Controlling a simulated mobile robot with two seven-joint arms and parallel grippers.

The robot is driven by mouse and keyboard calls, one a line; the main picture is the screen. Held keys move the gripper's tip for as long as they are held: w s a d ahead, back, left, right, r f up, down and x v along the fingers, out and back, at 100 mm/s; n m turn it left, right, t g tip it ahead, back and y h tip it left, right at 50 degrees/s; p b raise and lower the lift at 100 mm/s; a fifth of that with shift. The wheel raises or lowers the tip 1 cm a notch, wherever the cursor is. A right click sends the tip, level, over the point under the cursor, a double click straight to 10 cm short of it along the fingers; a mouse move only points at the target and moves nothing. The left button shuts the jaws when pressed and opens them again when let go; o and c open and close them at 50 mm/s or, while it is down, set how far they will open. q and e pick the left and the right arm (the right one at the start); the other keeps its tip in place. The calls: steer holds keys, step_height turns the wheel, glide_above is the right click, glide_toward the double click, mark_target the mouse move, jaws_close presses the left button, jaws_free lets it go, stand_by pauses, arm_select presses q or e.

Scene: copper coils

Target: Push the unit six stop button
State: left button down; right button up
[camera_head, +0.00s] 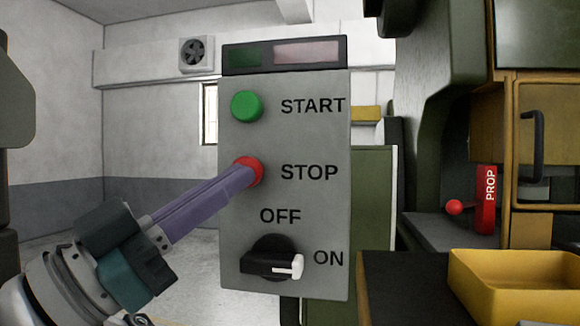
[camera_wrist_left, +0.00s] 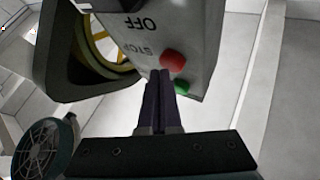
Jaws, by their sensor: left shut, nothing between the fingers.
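A grey control panel (camera_head: 320,220) stands upright in the middle of the head view. Its red stop button (camera_head: 257,168) sits beside the word STOP, between a green start button (camera_head: 247,106) above and a black OFF/ON knob (camera_head: 272,259) below. My left gripper (camera_head: 246,174) is shut and empty, its purple fingers reaching from lower left. In the head view the fingertips overlap the red button and hide part of it. In the left wrist view the shut fingers (camera_wrist_left: 160,76) end close beside the red button (camera_wrist_left: 173,61); I cannot tell whether they touch. My right gripper is not in view.
A black display strip (camera_head: 284,55) tops the panel. Left of the panel is open floor before a grey wall.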

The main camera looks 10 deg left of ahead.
arm_select(q)
steer(key=shift+s, duration=0.45)
steer(key=shift+s, duration=0.1)
steer(key=s+p, duration=0.2)
steer(key=s, duration=0.3)
steer(key=shift+a+p, duration=0.1)
steer(key=shift+p, duration=0.25)
steer(key=shift+w, duration=0.1)
